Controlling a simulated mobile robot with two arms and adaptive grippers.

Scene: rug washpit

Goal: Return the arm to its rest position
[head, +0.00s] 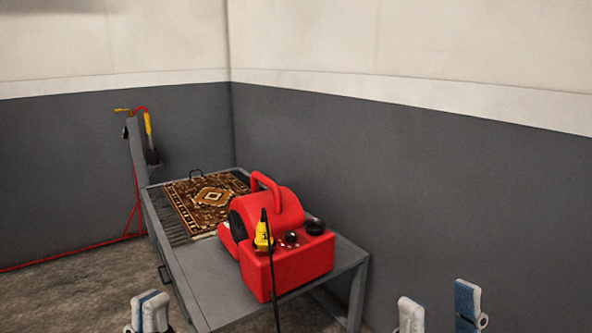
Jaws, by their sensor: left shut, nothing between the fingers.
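My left gripper (150,312) is at the bottom left of the head view. Its fingertips are together with nothing between them. It shows in front of the near left side of the grey table (205,275). My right gripper (440,309) is at the bottom right, to the right of the table. Its two fingers stand well apart and the space between them is empty. Only the ends of both grippers show; the arms behind them are out of view.
A red blower (285,262) with a yellow-and-black piece (263,232) and black cord stands on the table. A patterned rug (208,200) lies behind it. A post (138,150) with a yellow-handled tool and red hose stands at the back left. Grey-and-white walls enclose the corner.

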